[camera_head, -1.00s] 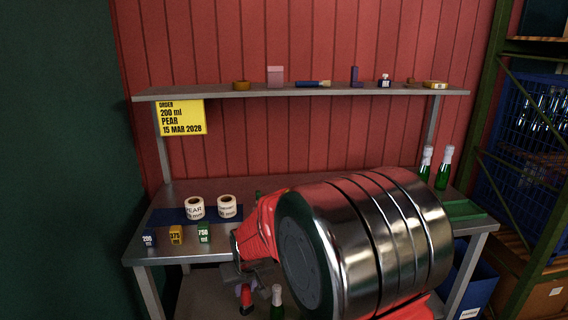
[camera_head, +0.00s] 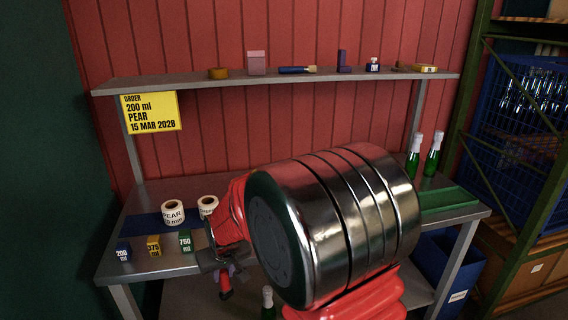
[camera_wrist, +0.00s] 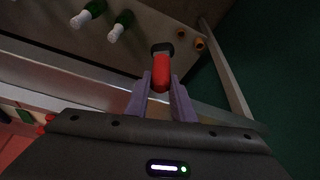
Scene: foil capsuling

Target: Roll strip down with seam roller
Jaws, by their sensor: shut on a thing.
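My gripper (camera_head: 224,270) is in front of the bench's front edge, low in the head view. Its purple fingers (camera_wrist: 162,98) are shut on a red-handled tool (camera_wrist: 161,74), which looks like the seam roller. The handle also shows in the head view (camera_head: 225,285), hanging below the fingers. A dark part (camera_wrist: 162,48) lies at its far end; its shape is unclear. Two green bottles with white tops (camera_head: 424,155) stand upright at the bench's right end. I cannot make out a strip on them. Another bottle (camera_head: 268,304) stands low, partly hidden by my arm.
The bench (camera_head: 180,262) carries label rolls (camera_head: 172,212) and small size blocks (camera_head: 153,246) at left, and a green tray (camera_head: 450,198) at right. A shelf (camera_head: 200,83) with small items runs above. A blue bin (camera_head: 447,265) and a rack (camera_head: 500,150) stand at right.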

